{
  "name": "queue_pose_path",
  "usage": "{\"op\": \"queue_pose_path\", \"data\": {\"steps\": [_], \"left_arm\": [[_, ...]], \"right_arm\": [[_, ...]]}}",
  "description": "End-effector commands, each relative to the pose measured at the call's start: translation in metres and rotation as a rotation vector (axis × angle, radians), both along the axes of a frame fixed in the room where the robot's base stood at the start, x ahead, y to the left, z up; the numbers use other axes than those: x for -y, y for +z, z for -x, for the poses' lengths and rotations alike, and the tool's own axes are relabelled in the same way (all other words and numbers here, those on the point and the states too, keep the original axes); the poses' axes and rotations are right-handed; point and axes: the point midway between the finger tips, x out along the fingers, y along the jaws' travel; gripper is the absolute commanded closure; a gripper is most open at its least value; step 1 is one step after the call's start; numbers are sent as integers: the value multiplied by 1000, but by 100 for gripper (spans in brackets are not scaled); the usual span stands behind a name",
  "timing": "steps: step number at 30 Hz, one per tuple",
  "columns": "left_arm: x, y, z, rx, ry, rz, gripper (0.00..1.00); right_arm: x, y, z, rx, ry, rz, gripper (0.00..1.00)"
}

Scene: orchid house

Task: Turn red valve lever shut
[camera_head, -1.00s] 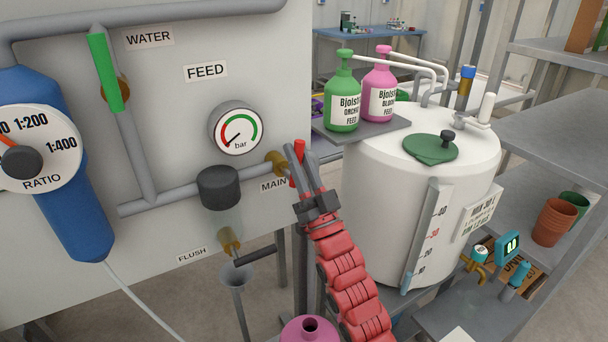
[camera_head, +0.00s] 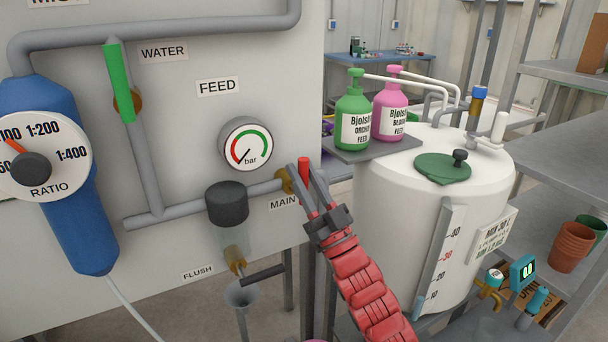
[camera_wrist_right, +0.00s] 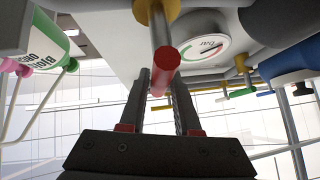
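The red valve lever (camera_head: 304,168) shows at the MAIN valve on the grey pipe, beside the brass fitting (camera_head: 285,181). It looks upright, and its lower part is hidden by my gripper. My right gripper (camera_head: 303,170) reaches up to it, with one finger on each side of the lever in the head view. In the right wrist view, the round red end of the lever (camera_wrist_right: 166,57) faces the camera at the tips of my spread fingers (camera_wrist_right: 161,80). I cannot tell whether either finger touches it. My left gripper is out of view.
A dark cylinder (camera_head: 227,203) and the black FLUSH handle (camera_head: 263,276) lie left of my right arm. The pressure gauge (camera_head: 246,144) is above left. The white tank (camera_head: 395,220) stands close on the right, with green and pink bottles (camera_head: 388,108) on a grey shelf beside it.

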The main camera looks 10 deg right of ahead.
Motion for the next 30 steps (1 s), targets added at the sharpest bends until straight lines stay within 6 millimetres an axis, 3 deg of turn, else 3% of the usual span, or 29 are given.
{"op": "queue_pose_path", "data": {"steps": [1, 3, 16, 30], "left_arm": [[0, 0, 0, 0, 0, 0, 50], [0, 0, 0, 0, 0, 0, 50], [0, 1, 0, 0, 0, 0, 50], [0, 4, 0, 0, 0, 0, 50]], "right_arm": [[0, 0, 0, 0, 1, -1, 58], [0, 0, 0, 0, 1, -1, 46], [5, -7, 6, 1, -1, -1, 46], [48, -90, 75, -5, -2, -1, 46]]}}
